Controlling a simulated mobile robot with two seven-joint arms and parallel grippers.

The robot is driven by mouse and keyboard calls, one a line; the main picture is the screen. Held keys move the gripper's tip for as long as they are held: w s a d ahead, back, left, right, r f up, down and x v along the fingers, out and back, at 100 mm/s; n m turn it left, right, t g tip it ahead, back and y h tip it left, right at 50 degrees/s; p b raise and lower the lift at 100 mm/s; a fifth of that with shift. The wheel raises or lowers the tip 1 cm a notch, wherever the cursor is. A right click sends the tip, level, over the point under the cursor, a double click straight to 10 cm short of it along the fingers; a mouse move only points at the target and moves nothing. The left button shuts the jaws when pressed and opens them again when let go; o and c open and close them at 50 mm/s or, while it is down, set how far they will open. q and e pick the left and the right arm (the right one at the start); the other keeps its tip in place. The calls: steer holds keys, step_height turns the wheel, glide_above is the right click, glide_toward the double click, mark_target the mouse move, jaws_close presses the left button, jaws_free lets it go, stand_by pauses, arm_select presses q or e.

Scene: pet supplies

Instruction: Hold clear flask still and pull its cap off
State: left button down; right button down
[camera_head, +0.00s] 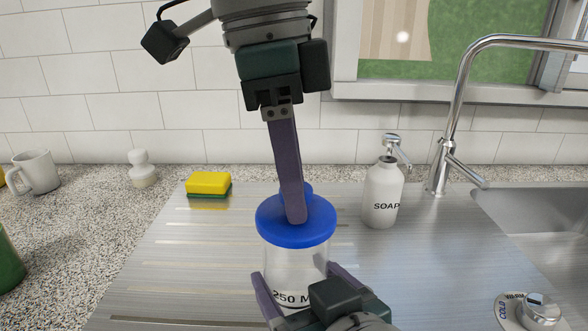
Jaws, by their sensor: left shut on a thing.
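The clear flask (285,262) stands upright on the metal drainboard, with part of a "250 M" marking showing low on its front. Its blue cap (270,224) is a wide disc with a small knob and sits on top of the flask. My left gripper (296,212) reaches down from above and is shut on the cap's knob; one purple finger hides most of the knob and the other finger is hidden. My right gripper (293,272) comes in from below, with its two purple fingers against both sides of the flask's lower body. It hides the flask's base.
A yellow-green sponge (208,184) lies behind left. A white soap bottle (382,192) stands behind right, near the tap (455,110) and sink (548,215). A mug (37,172) and white stopper-like object (142,167) stand left. The drainboard (190,260) left of the flask is clear.

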stand_by(0.4)
arm_select(q)
steer(key=shift+r, duration=1.1)
steer(key=shift+r, duration=2)
arm_select(e)
jaws_free()
